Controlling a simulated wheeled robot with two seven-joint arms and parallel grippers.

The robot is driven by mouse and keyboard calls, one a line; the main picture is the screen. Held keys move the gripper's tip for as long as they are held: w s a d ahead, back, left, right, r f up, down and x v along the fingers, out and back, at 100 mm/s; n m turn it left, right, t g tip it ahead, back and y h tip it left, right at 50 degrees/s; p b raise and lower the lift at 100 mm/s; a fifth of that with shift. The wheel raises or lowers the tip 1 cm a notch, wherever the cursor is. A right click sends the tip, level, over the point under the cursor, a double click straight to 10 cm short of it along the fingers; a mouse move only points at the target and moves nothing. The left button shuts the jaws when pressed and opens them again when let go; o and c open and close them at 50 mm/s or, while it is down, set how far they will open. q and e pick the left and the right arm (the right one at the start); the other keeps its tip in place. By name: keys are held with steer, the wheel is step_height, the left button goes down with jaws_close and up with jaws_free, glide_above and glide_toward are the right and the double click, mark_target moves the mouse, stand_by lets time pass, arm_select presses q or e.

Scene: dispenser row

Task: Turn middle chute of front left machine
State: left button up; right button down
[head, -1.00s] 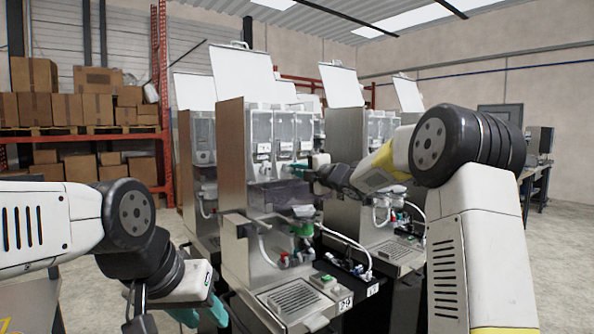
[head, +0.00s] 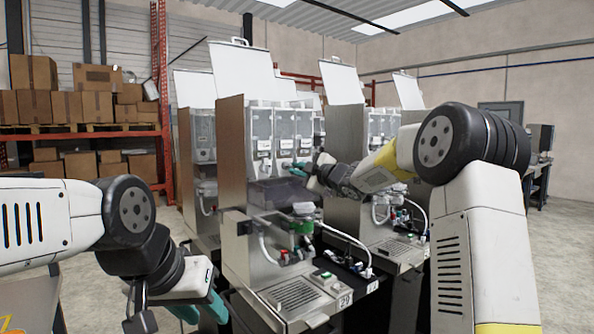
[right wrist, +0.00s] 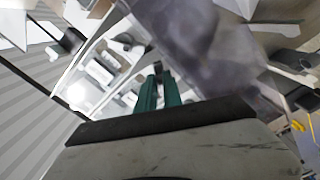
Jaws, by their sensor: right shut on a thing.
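The front left machine (head: 231,165) is a tall steel and brown dispenser with clear canisters (head: 283,130) in a row and a raised white lid. My right gripper (head: 297,171) is at the machine's front, just below the canisters. Its teal fingers are close together in the right wrist view (right wrist: 158,90), shut on a small dark part, the middle chute (right wrist: 157,67). The chute is mostly hidden by the fingers in the head view.
A second machine (head: 345,130) stands close on the right, and another (head: 197,150) behind on the left. White hoses, a green-topped valve (head: 301,227) and a drip tray (head: 293,296) sit below the chutes. Shelves with cardboard boxes (head: 97,106) stand at the back left.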

stand_by(0.4)
steer(key=c, duration=1.5)
jaws_free()
